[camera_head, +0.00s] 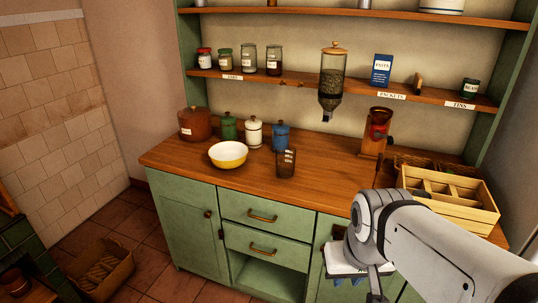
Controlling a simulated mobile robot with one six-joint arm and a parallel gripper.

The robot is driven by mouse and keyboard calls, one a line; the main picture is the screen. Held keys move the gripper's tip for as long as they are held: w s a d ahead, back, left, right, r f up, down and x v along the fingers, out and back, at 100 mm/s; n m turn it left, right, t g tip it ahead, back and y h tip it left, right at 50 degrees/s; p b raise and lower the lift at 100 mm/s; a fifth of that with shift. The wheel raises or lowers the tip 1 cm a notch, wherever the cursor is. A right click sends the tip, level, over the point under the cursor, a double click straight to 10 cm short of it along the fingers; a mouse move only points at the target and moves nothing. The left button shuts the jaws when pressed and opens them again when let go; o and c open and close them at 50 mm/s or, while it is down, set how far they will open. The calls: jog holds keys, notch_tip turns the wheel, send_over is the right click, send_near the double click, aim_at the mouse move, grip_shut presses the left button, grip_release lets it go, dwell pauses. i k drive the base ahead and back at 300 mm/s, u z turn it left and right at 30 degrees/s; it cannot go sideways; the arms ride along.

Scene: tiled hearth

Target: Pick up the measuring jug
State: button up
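A see-through, dark-looking vessel with marks on its side, which looks like the measuring jug (286,163), stands upright on the wooden counter (320,180). It is near the counter's front edge, right of a yellow bowl (228,155). My gripper (362,287) is at the lower right, in front of the green cabinet and below the counter top. It is apart from the jug, to its right and nearer to me.
Several lidded canisters (254,132) stand behind the bowl. A red-and-wood grinder (376,133) and a divided wooden crate (447,197) are to the right. The counter between jug and grinder is clear.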

aim_at(284, 164)
jog(key=z, duration=0.15)
jog(key=i, duration=0.9)
jog(key=u, duration=0.05)
